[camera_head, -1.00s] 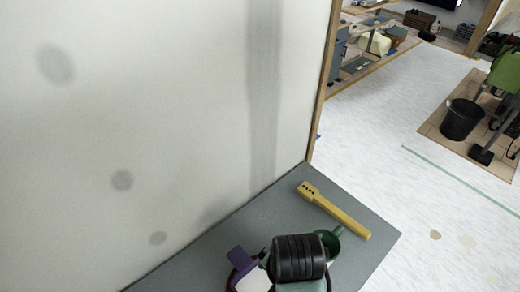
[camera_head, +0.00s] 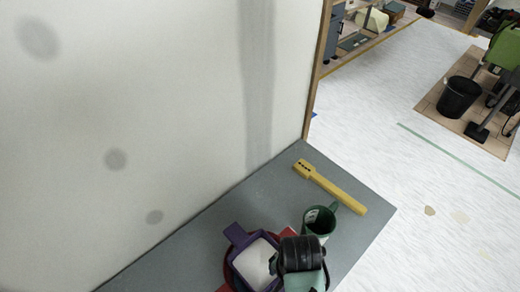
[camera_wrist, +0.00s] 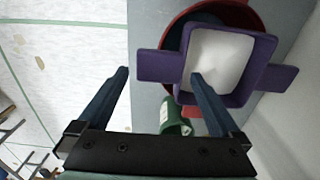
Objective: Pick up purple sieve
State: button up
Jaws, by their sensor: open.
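The purple sieve (camera_head: 238,237) is square with a white inside and sits in a red round container (camera_head: 228,262) on the grey tabletop. In the wrist view the sieve (camera_wrist: 262,77) shows from above with tabs sticking out left and right. My gripper (camera_wrist: 160,77) is open. Whether the fingers touch the sieve, I cannot tell. In the head view my wrist hides the sieve's right side.
A green mug (camera_head: 318,221) stands close behind my wrist; it also shows in the wrist view (camera_wrist: 172,121). A yellow tool (camera_head: 332,188) lies farther back on the grey table (camera_head: 262,190). A pale wall (camera_head: 150,120) borders the table's left side.

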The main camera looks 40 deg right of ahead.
jog(key=shift+d+f, duration=0.1)
jog(key=shift+f, duration=1.65)
jog(key=c, duration=1.3)
